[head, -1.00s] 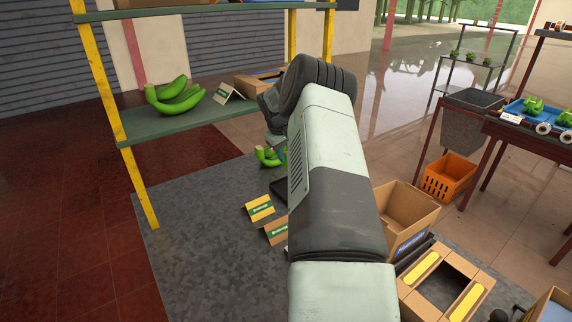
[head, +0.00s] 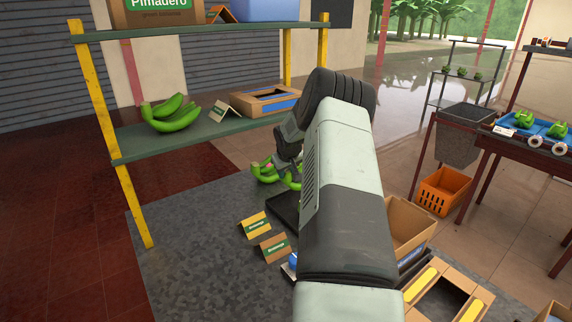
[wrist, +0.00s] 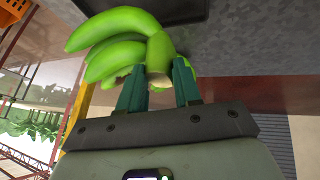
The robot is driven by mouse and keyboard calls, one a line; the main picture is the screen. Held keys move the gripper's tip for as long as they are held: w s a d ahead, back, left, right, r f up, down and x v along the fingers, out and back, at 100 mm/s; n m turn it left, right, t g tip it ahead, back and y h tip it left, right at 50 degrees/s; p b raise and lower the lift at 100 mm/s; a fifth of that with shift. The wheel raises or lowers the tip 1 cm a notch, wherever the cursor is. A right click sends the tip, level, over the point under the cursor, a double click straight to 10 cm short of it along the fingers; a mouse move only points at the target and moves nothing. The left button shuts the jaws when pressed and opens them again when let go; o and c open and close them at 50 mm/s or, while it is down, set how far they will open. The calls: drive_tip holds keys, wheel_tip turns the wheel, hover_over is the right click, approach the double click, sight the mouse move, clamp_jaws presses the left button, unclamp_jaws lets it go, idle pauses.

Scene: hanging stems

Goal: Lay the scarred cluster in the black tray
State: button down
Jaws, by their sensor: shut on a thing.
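A green banana cluster (wrist: 115,45) fills the upper left of the wrist view, its cut crown between the teal fingers. My gripper (wrist: 158,82) is shut on this crown. No scar shows clearly on the side I see. In the head view the cluster (head: 264,174) hangs low beneath my wrist, partly hidden by my arm. The black tray (head: 283,210) lies just below it on the grey mat, mostly hidden behind my arm. A dark flat surface, likely the tray (wrist: 160,6), shows beyond the cluster in the wrist view. The cluster appears above it; contact cannot be told.
A green shelf (head: 200,138) with yellow posts holds another banana cluster (head: 172,114) and a cardboard box (head: 262,101). Yellow (head: 255,226) and brown (head: 273,247) cards stand on the mat. Cardboard boxes (head: 408,222) stand right of my arm. The mat's left part is clear.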

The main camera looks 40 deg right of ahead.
sight(287, 182)
drive_tip(key=shift+f, duration=3.1)
drive_tip(key=shift+f, duration=0.45)
drive_tip(key=c, duration=0.7)
unclamp_jaws()
drive_tip(key=shift+f, duration=0.1)
drive_tip(key=shift+f, duration=0.1)
